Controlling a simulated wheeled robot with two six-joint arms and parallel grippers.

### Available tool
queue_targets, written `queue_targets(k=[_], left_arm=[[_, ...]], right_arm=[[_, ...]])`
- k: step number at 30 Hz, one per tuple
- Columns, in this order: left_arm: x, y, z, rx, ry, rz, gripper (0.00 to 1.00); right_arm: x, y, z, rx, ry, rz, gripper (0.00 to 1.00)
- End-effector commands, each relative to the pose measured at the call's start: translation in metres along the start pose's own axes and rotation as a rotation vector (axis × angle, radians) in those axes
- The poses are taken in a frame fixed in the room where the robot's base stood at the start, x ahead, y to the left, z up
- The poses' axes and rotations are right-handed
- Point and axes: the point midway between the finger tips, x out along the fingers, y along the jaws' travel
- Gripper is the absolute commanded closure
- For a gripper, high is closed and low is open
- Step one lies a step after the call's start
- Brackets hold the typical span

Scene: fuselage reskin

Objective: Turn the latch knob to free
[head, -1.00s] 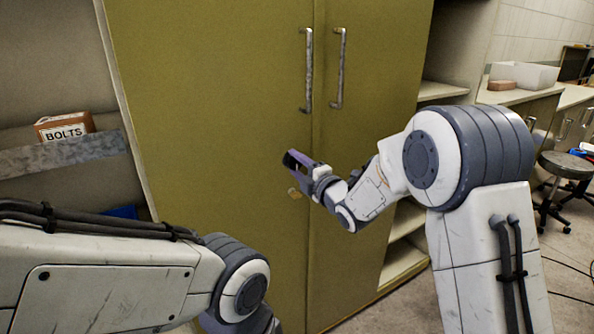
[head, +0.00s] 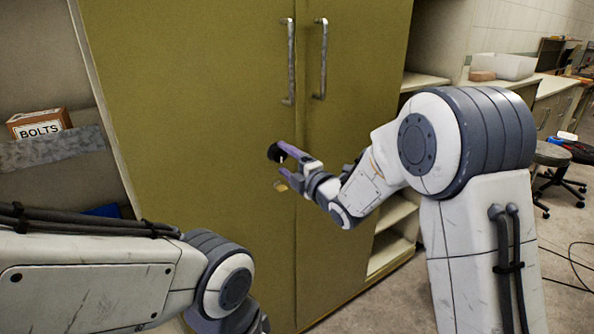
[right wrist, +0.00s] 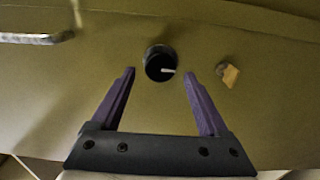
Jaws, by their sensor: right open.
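I cannot tell whether the fingertips reach around the knob; no contact shows. In the head view the right gripper (head: 281,167) is close to the left door. My left gripper is out of view; only its arm shows.
A small brass-coloured tab (right wrist: 229,75) is beside the knob, right of it in the wrist view. Two upright metal handles (head: 290,62) flank the door seam. A BOLTS box (head: 38,123) is on the left shelf. A stool (head: 552,155) stands far right.

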Motion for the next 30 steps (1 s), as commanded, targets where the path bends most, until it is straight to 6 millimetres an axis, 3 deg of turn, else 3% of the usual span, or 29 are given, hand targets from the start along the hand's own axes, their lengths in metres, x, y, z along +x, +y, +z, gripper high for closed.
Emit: queue_targets(k=[6, 12, 25, 30], left_arm=[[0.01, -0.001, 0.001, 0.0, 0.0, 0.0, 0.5], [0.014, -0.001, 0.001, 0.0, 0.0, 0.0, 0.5], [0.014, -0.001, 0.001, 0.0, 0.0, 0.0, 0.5], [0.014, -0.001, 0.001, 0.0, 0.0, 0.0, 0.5]], right_arm=[[-0.046, -0.001, 0.001, -0.001, -0.003, 0.001, 0.22], [-0.073, -0.001, 0.001, -0.001, -0.001, 0.0, 0.22], [-0.08, 0.0, -0.001, 0.001, 0.0, -0.002, 0.22], [-0.082, -0.012, -0.012, 0.104, -0.027, -0.1, 0.22]])
